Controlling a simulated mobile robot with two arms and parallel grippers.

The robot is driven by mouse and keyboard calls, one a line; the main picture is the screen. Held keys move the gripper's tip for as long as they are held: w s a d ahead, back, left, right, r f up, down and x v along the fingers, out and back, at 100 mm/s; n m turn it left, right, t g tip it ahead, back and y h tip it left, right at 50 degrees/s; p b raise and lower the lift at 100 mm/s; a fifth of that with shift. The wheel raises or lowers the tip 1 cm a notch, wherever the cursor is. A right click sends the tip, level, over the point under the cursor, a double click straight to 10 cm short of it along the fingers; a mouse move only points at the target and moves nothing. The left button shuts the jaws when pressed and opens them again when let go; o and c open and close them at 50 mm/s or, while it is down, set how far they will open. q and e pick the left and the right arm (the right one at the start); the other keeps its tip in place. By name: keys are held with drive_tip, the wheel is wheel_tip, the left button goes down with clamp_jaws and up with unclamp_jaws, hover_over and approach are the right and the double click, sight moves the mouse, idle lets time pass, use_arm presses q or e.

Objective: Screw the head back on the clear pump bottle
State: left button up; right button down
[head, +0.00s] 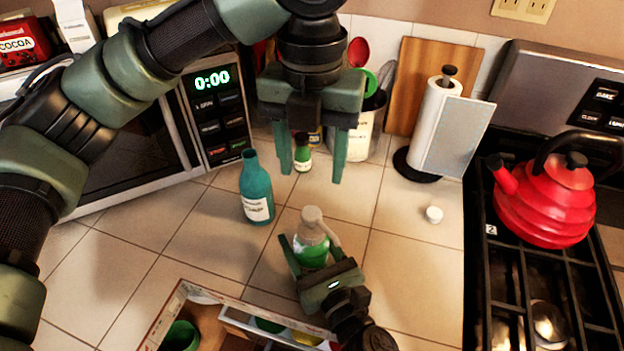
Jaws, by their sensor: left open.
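The clear pump bottle (312,254) with green liquid stands upright on the tiled counter in the head view. A beige top piece (312,216) sits at its neck; I cannot tell whether it is screwed tight. My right gripper (306,237) comes from the front with one finger on each side of the bottle. I cannot tell whether both fingers touch it. My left gripper (311,177) is open and empty, pointing down above and behind the bottle. A small white cap-like piece (434,214) lies on the counter to the right.
A teal bottle (256,190) stands left of the pump bottle, and a small green bottle (302,155) behind. A paper towel holder (440,125), stove with red kettle (545,200), and microwave (150,140) border the counter. An open box (178,300) is in front.

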sight(319, 267)
use_arm(q)
drive_tip(key=shift+r, duration=0.35)
use_arm(e)
drive_tip(key=shift+c, duration=1.5)
unclamp_jaws()
drive_tip(key=shift+s+d+f, duration=0.1)
drive_tip(key=shift+s+d, duration=0.1)
drive_tip(key=shift+s, duration=0.3)
use_arm(q)
wheel_tip(319, 267, down, 2)
drive_tip(key=shift+f+b, duration=0.2)
drive_tip(key=shift+b, duration=1)
use_arm(e)
drive_tip(key=v, duration=0.5)
drive_tip(key=shift+s+d, duration=0.15)
drive_tip(key=shift+s, duration=0.15)
use_arm(q)
drive_tip(key=shift+f, duration=0.15)
use_arm(e)
drive_tip(key=shift+s+d, duration=0.25)
drive_tip(key=shift+s, duration=0.2)
